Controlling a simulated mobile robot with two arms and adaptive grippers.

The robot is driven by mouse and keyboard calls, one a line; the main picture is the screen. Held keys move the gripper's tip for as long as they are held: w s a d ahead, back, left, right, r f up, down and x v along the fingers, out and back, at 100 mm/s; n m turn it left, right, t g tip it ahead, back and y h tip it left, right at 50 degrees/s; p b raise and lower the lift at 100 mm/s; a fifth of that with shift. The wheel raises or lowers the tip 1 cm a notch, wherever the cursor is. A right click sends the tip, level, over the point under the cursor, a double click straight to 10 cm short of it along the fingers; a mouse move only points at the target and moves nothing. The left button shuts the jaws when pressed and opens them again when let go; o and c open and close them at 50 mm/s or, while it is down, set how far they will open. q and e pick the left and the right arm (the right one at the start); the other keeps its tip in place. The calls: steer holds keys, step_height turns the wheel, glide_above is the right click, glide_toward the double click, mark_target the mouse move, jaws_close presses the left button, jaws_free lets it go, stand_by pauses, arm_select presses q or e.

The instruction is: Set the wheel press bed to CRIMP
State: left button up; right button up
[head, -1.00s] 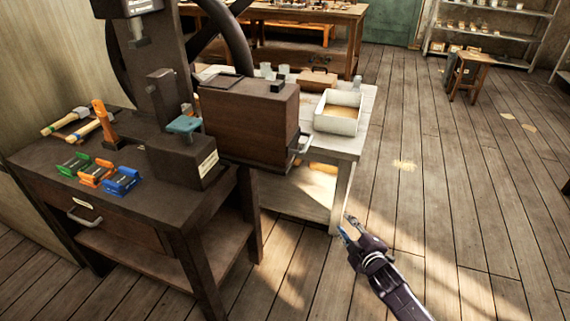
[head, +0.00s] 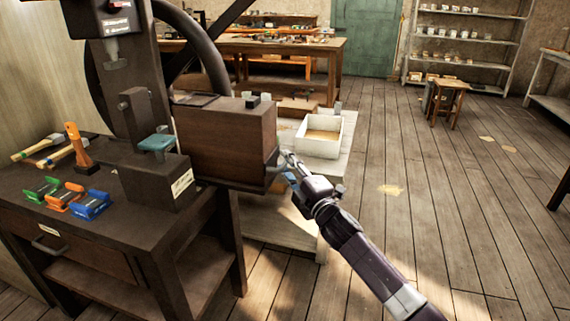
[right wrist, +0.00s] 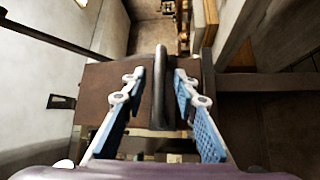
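The dark press (head: 130,80) stands on a dark bench at left, with its large wheel (head: 213,62) behind it. A block (head: 155,187) with a white label, too small to read, and a teal piece (head: 156,142) on top sit at its foot. Beside it is a brown box (head: 225,142). My right gripper (head: 287,168) is at the box's front right corner, where its metal handle is mostly hidden. In the right wrist view, the blue-padded fingers are apart, on either side of a dark bar handle (right wrist: 160,85), with gaps showing. My left gripper is out of view.
A white bin (head: 325,135) stands on a pale table just beyond my right gripper. The floor at right is open.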

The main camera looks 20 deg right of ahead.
steer(key=shift+w+a+r, duration=0.1)
steer(key=shift+w, duration=0.45)
jaws_close()
